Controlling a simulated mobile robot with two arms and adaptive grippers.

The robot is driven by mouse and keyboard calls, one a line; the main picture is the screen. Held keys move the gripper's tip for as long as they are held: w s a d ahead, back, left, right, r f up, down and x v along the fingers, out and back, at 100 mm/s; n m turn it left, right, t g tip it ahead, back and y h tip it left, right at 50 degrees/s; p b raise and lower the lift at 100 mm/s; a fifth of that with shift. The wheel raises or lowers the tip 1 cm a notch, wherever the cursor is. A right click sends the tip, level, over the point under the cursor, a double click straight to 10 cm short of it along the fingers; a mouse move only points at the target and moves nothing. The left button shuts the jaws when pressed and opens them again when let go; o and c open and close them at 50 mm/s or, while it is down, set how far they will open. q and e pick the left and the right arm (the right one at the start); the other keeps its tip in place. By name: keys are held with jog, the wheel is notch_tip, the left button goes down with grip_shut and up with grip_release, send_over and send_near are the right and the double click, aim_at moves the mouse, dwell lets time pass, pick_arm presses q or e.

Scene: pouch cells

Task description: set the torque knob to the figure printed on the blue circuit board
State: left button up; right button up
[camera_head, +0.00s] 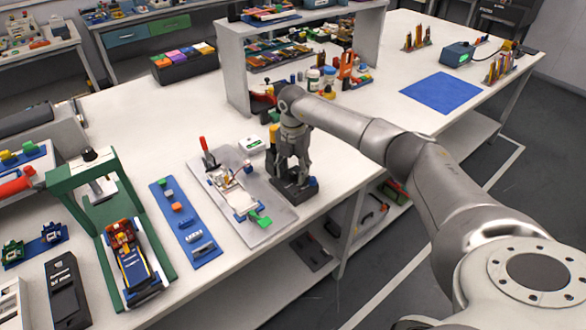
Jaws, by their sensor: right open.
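My right gripper (291,176) points straight down over a small dark box (292,196) near the front edge of the white table. It is open, with its fingers around or just above the top of the box; contact cannot be told. A small blue part (312,182) shows at the box's right end. Any knob on the box is hidden by the fingers. A long blue board (190,229) with several small coloured parts lies further left; whether it is the circuit board cannot be told, and no printed figure is readable. My left gripper is not in view.
A grey plate (277,222) with a red-handled clamp and green part lies left of the box. A small white device (252,144) stands behind it. A green press (120,190) stands further left. A shelf (238,80) is behind. A blue mat (441,92) lies clear.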

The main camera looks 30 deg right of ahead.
jog(key=c, duration=1.1)
jog(key=shift+o, duration=0.2)
jog(key=n+b, duration=0.1)
jog(key=n, duration=0.3)
jog(key=shift+n, duration=0.3)
jog(key=n+b, duration=0.1)
jog(key=n, duration=0.3)
jog(key=shift+n, duration=0.7)
jog(key=o, duration=1.1)
jog(key=shift+c, duration=0.2)
